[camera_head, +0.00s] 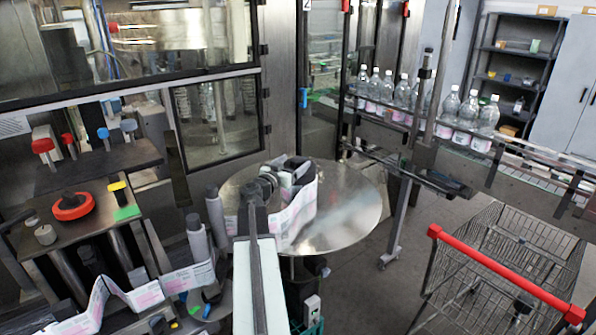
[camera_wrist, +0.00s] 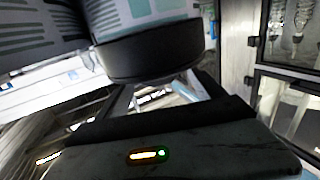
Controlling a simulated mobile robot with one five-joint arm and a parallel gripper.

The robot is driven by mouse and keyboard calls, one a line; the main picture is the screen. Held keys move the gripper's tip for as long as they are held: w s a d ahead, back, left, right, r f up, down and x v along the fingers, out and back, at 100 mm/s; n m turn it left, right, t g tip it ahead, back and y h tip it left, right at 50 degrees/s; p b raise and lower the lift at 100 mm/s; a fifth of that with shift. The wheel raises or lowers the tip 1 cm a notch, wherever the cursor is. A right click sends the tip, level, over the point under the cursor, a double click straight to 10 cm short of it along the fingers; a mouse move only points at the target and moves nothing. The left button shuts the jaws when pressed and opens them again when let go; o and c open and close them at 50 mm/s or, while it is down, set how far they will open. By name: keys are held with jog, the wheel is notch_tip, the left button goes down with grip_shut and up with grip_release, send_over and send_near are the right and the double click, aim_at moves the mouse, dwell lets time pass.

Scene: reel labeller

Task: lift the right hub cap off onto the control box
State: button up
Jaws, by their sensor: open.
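My gripper (camera_head: 259,187) is at the end of my raised arm, in front of the round steel table in the head view. Its jaws are open, and I see nothing held between them. A label reel (camera_head: 300,205) with pink and white labels shows just behind and to the right of it. In the wrist view a dark round rim (camera_wrist: 150,52) with printed labels above it fills the upper middle, close to the camera. I cannot make out the right hub cap for certain; my arm and gripper may hide it. I cannot identify the control box either.
The round steel table (camera_head: 350,212) is bare on its right side. A red ring-shaped knob (camera_head: 72,206) sits on the machine at the left, above a hanging label strip (camera_head: 140,294). A red-handled cart (camera_head: 505,270) stands right. Bottles (camera_head: 468,115) line the conveyor.

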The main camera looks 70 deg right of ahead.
aim_at(301, 157)
jog(key=d, duration=0.3)
jog(key=shift+s+d+f, duration=0.1)
jog(key=shift+s, duration=0.15)
grip_shut()
notch_tip(301, 157, up, 17)
jog(key=p, duration=1.7)
